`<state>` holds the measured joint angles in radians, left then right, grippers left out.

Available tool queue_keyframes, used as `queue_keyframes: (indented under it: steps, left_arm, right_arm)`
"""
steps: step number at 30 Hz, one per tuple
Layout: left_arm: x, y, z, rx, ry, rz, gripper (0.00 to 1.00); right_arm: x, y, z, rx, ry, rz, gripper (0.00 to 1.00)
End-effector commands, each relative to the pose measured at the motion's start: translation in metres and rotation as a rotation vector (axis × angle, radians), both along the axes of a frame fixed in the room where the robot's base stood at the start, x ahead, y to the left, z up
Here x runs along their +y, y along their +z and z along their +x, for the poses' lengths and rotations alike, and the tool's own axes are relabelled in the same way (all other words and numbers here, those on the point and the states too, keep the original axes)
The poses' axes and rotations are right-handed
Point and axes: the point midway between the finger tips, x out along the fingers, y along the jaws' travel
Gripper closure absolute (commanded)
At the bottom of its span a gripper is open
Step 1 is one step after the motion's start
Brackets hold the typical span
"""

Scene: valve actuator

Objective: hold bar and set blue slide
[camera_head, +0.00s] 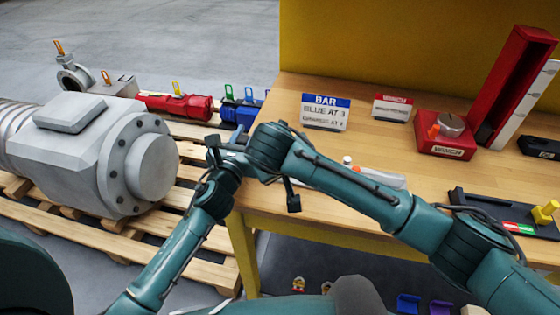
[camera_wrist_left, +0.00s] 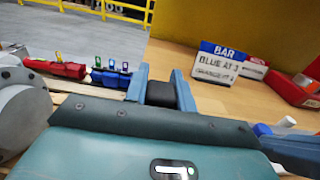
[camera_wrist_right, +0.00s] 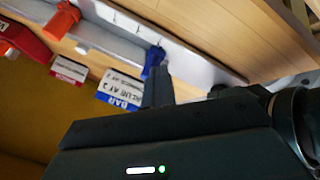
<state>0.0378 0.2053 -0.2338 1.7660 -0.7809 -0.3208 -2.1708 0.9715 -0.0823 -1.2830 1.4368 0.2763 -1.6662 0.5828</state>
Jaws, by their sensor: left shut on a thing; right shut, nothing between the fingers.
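The pale bar (camera_wrist_right: 125,32) with tick marks runs along the wooden table in the right wrist view, carrying a blue slide (camera_wrist_right: 152,62) and an orange slide (camera_wrist_right: 64,20). In the head view my right arm covers most of it; a pale stretch (camera_head: 385,178) shows. My left gripper (camera_head: 236,143) is shut on the bar's dark end block (camera_wrist_left: 160,94), seen between its fingers in the left wrist view. My right gripper (camera_wrist_right: 157,90) is shut with nothing between its fingers, close beside the blue slide; I cannot tell whether they touch. The sign (camera_head: 326,112) reads blue at 3, orange at 4.
Behind the bar stand a second small sign (camera_head: 392,107), a red box with a knob (camera_head: 447,138) and a tall red holder (camera_head: 510,85). A dark tray (camera_head: 475,205) lies at the right. Left of the table, a grey actuator (camera_head: 95,150) rests on pallets. My arms cross near the table's left edge.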

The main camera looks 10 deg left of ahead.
Motion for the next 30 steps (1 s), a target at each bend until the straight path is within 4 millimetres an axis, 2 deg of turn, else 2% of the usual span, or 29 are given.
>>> queue_keyframes:
  steps: [1, 3, 6, 9, 22, 26, 30]
  left_arm:
    - [0.002, 0.002, 0.001, -0.004, 0.003, -0.004, 1.0]
    - [0.002, 0.002, 0.001, -0.004, 0.003, -0.004, 1.0]
    - [0.002, 0.002, 0.001, -0.005, 0.003, -0.003, 1.0]
    - [0.002, 0.003, 0.001, -0.005, 0.003, -0.003, 1.0]
    - [0.002, 0.003, 0.001, -0.006, 0.004, -0.002, 1.0]
    - [0.002, 0.003, 0.001, -0.005, 0.004, -0.002, 1.0]
    - [0.002, 0.002, 0.001, -0.005, 0.003, -0.002, 1.0]
  right_arm:
    - [-0.017, -0.003, 0.001, 0.003, -0.012, -0.006, 1.0]
    - [-0.033, -0.003, 0.002, 0.001, -0.011, -0.007, 1.0]
    - [-0.051, -0.002, 0.002, 0.001, -0.013, -0.008, 1.0]
    - [-0.06, -0.002, 0.002, 0.0, -0.012, -0.009, 1.0]
    - [-0.06, 0.001, 0.0, -0.001, -0.011, -0.009, 1.0]
    - [-0.058, 0.013, -0.009, -0.002, -0.007, -0.005, 1.0]
    - [-0.055, 0.035, -0.025, -0.003, -0.006, -0.003, 1.0]
